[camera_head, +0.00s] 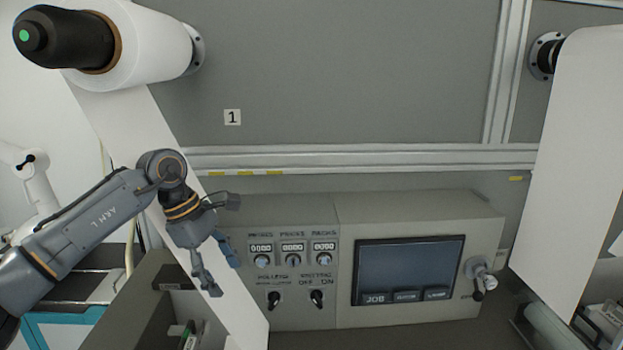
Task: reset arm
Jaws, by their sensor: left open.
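My left gripper (220,272) hangs at the end of my left arm, which comes in from the left. It points down, with its two fingers apart and nothing between them. It is in front of the slanting white web and the left side of the control box (420,211). My right gripper does not show in this view.
A white roll (145,45) on a black shaft is at the top left, and its web (120,125) runs down behind my arm. The control box has knobs, counters and a dark screen (408,268). Another white web (580,150) hangs at the right. A metal rail (380,158) crosses the grey panel.

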